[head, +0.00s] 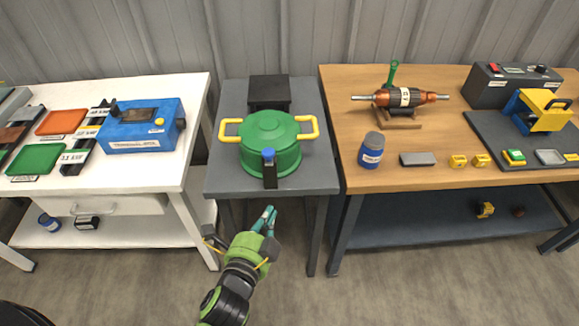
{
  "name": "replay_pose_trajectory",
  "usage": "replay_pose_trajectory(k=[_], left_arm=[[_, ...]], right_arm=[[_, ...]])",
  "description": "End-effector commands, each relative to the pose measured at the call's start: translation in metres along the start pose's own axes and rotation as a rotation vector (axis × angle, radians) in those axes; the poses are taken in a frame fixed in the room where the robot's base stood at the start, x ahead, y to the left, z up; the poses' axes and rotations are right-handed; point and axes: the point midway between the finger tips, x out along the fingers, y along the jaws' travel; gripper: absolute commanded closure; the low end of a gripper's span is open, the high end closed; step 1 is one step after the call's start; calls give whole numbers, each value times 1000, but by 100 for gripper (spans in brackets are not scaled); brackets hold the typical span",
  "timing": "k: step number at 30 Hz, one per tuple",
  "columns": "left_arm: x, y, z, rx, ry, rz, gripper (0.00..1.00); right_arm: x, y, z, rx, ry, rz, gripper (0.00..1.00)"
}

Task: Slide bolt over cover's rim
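The green round cover (269,125) sits on a green housing with yellow handles on both sides, on the grey middle table (225,182). The bolt appears to be the blue-topped piece (268,155) on a dark upright block at the housing's front. Whether its tip reaches over the cover's rim is too small to tell. My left gripper (266,220) is in front of the table's front edge, below the bolt in the picture and apart from it. Its teal fingertips look close together, with nothing clearly between them. My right gripper is out of view.
A black box (269,92) stands behind the housing. The white table (190,88) at left holds a blue tester (142,128) and trays. The wooden table (445,118) at right holds a rotor (405,97) on a stand and a blue jar (371,151). Floor in front is clear.

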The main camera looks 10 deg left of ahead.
Motion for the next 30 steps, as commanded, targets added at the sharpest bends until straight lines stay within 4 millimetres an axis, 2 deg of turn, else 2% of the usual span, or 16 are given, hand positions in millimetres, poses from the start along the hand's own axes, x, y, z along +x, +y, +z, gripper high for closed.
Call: replay_pose_trajectory(k=[1,3,6,19,23,30], left_arm=[[-4,-18,-2,19,-1,-32,100],[-8,-34,-3,44,-4,-64,100],[-12,-46,-4,64,-7,-89,100],[-9,-50,-4,67,-7,-95,100],[5,-53,-4,67,-7,-97,100],[54,-59,-4,66,-8,-97,100]], right_arm=[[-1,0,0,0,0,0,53],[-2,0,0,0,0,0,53],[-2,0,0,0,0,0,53],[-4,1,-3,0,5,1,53],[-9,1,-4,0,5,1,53],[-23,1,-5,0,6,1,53]])
